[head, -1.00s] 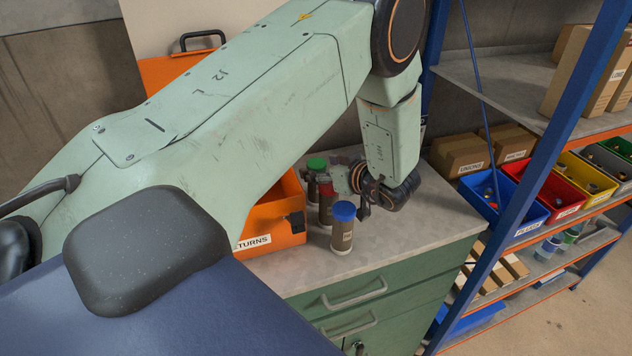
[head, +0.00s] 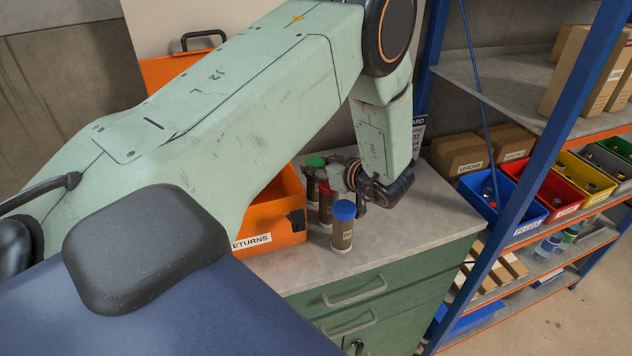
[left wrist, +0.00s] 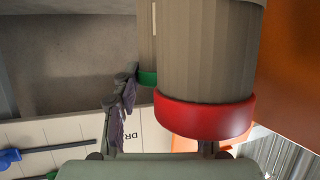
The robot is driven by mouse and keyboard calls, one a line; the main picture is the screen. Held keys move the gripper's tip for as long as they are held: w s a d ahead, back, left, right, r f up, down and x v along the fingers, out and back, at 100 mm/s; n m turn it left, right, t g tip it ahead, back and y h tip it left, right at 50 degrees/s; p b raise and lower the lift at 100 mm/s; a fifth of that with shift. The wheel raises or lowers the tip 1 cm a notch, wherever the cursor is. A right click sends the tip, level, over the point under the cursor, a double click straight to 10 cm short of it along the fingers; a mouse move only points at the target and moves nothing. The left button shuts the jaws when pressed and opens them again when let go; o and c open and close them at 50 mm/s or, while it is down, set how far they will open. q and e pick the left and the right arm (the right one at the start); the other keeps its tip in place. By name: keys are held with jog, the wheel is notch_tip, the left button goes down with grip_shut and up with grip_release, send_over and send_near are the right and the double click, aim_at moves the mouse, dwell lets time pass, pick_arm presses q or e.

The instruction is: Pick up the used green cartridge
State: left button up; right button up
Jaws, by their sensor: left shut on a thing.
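The used green cartridge (head: 316,162) is a brown cylinder with a green cap, on the grey counter beside the orange returns box. In the left wrist view its green cap (left wrist: 147,78) shows behind the red-banded cartridge. My left gripper (head: 338,178) comes in from the right and is shut on the green cartridge. In the left wrist view one finger (left wrist: 122,108) lies against the green cap's left side; the other is mostly hidden behind the red cartridge (left wrist: 205,115). That red cartridge (head: 326,204) stands close in front of the green one. My right gripper is not in view.
A blue-capped cartridge (head: 343,224) stands in front of the red one. The orange returns box (head: 270,232) is just left. The counter (head: 430,222) is clear to the right. A blue-framed shelf (head: 478,262) with coloured bins stands further right.

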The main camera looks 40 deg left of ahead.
pick_arm(q)
jog(key=c, duration=0.3)
jog(key=shift+d, duration=0.15)
grip_shut()
